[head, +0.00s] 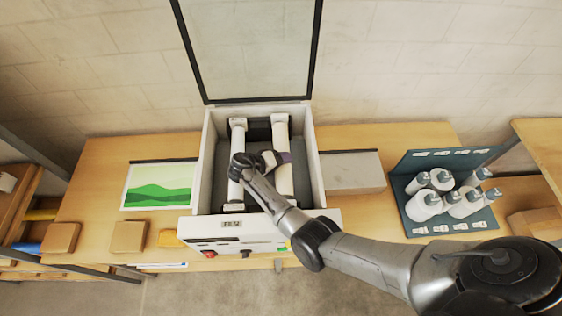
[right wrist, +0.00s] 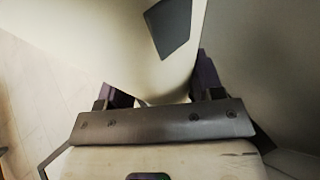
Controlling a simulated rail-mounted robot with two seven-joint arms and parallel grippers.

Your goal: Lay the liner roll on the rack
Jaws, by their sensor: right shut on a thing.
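Two white rolls lie side by side, lengthwise, inside the open laminator (head: 208,180). My right gripper (head: 280,158) reaches into the laminator and is shut on the right-hand white roll (head: 282,181). In the right wrist view this roll (right wrist: 125,45) fills the space between the purple-padded fingers (right wrist: 160,85). A dark patch shows on it there. The other roll (head: 237,136) is at the left, partly behind my wrist. I cannot tell from markings which is the liner roll. The dark blue-grey rack (head: 425,162) stands at the right with several white rolls on it. My left gripper is out of view.
The laminator's glass lid (head: 247,50) stands raised at the back. A grey box (head: 352,172) sits between laminator and rack. A green picture (head: 158,187) and small brown blocks (head: 129,237) lie on the table at the left. My right arm crosses the laminator's front edge.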

